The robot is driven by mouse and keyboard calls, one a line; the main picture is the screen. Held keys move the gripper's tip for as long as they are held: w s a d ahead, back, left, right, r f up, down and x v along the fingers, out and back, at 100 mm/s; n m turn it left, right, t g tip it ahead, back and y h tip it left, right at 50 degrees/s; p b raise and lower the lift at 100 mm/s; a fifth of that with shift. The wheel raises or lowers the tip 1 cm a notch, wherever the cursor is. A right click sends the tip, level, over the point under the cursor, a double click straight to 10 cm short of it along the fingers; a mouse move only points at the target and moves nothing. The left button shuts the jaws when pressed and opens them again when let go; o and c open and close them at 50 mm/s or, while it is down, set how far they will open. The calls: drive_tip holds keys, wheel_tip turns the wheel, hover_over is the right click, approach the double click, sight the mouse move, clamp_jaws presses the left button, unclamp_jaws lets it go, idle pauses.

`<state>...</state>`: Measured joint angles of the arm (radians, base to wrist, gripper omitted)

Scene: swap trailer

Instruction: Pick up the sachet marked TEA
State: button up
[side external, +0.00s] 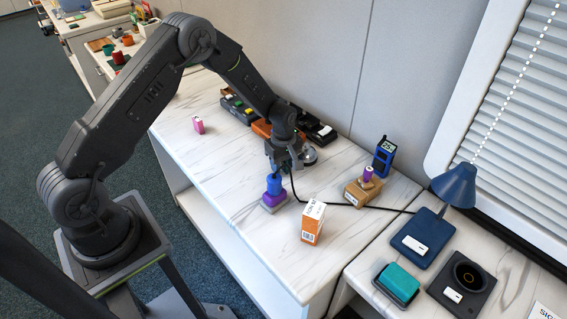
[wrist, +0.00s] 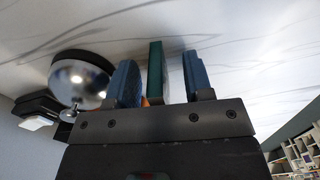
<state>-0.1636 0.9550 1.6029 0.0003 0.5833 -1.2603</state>
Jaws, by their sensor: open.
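My gripper (side external: 284,168) is low over the white marble-patterned worktop (side external: 245,220) in the side view. In the wrist view its two blue fingers (wrist: 161,78) stand apart. A thin upright dark green thing (wrist: 156,70) shows between them, with a gap on each side. No marking on it can be read, so I cannot tell whether it is the TEA sachet. In the side view the arm and gripper hide the space between the fingers. No TEA lettering can be read in either view.
A silver dome (wrist: 80,80) is close by my gripper, left in the wrist view. A blue and purple stack (side external: 273,189) stands just in front. An orange and white box (side external: 313,224), a brown box (side external: 362,191) and a dark cable are to the right.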

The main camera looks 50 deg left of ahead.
drive_tip(key=shift+c, duration=0.3)
clamp_jaws()
